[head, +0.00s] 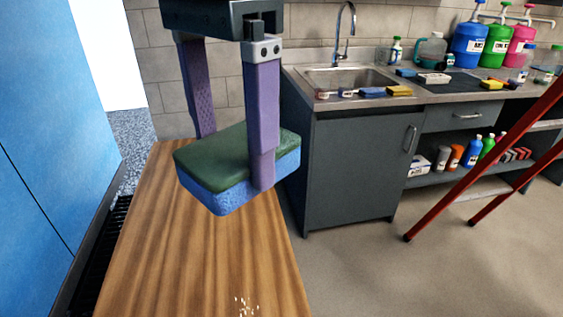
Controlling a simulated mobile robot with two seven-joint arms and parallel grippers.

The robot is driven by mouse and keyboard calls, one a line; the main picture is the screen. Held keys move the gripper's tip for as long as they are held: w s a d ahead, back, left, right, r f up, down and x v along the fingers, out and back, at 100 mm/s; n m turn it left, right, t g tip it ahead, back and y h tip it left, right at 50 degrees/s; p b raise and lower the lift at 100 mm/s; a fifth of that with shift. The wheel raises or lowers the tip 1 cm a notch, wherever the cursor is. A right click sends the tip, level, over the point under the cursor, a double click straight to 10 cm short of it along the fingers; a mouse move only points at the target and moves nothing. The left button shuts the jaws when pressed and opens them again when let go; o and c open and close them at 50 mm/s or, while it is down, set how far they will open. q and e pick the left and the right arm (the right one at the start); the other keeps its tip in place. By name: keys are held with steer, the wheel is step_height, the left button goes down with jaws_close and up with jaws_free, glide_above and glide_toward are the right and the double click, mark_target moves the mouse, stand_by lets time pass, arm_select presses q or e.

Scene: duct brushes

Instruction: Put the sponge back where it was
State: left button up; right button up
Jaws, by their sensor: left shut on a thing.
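The sponge (222,192) is a block with a dark green top and a blue underside. My left gripper (232,160) comes down from above and is shut on it, with one purple finger on the near side and one on the far side. The sponge looks held above the wooden surface (200,268); the exact gap is hard to tell. Several small pale crumbs (246,307) lie on the wood near the bottom of the picture. My right gripper is not in view.
A grey counter (350,165) with a sink (345,80) stands behind to the right, with several sponges and bottles on it. A red ladder (470,165) leans at the right. A blue panel (55,130) borders the left. The wood in front is mostly clear.

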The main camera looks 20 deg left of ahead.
arm_select(q)
steer(key=s+d+f+m+b, duration=0.1)
steer(key=f+b, duration=0.6)
steer(key=f, duration=0.8)
steer(key=s+d+f+m+b, duration=0.1)
steer(key=f+b, duration=0.6)
steer(key=f, duration=0.7)
steer(key=s+d+f+m+b, duration=0.1)
steer(key=f+m+b, duration=0.4)
steer(key=f, duration=1)
steer(key=shift+s+d+f+b, duration=0.1)
steer(key=shift+d+f+b, duration=0.2)
steer(key=shift+b, duration=0.5)
steer(key=shift+s+d+f+b, duration=0.1)
steer(key=shift+d+b, duration=0.3)
steer(key=shift+b, duration=0.35)
steer(key=shift+f+b, duration=1.1)
steer(key=shift+f, duration=1.35)
